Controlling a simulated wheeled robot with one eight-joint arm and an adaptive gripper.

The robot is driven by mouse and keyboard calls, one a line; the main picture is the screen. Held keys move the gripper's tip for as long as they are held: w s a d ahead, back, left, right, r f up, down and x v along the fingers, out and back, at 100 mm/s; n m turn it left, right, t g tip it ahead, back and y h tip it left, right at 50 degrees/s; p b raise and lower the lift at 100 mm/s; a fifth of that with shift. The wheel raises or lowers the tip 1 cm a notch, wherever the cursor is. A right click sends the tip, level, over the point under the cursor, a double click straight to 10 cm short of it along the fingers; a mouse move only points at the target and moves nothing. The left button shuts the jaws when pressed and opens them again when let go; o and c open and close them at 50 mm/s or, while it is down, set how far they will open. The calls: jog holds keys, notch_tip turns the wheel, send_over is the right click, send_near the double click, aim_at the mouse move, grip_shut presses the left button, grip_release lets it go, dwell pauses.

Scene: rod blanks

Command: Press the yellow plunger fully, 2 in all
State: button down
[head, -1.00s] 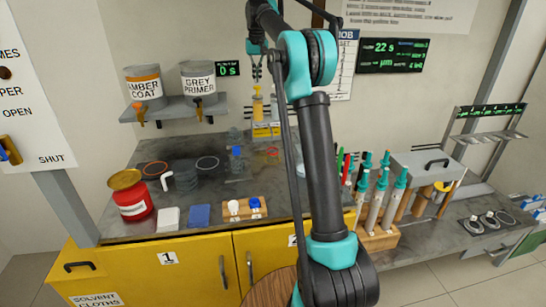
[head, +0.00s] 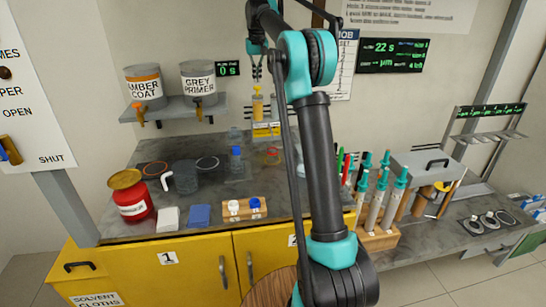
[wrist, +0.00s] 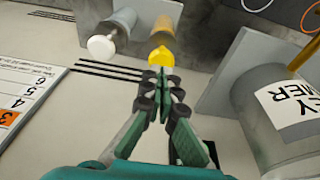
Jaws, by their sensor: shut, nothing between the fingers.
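The yellow plunger (head: 257,89) tops a dispenser standing on the back of the bench, below the wall display. It also shows in the wrist view as a yellow cap (wrist: 162,56) on an orange-tan body. My gripper (head: 257,78) points down just above the plunger. In the wrist view my gripper's fingertips (wrist: 162,75) are together, empty, and in line with the yellow cap. I cannot tell whether they touch it. A second dispenser with a white top (wrist: 101,47) stands beside the yellow one in the wrist view.
A shelf (head: 178,108) with the amber coat and grey primer cans is left of my gripper; the primer can (wrist: 280,110) is close in the wrist view. A glass bottle (head: 236,160), a red can (head: 131,196) and a rack of rods (head: 376,236) stand on the bench.

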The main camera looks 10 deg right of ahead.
aim_at(257, 87)
jog(key=shift+f, duration=0.2)
jog(key=shift+f, duration=1.7)
jog(key=shift+r, duration=1.95)
jog(key=shift+f, duration=0.35)
jog(key=shift+f, duration=1.6)
jog(key=shift+r, duration=1.95)
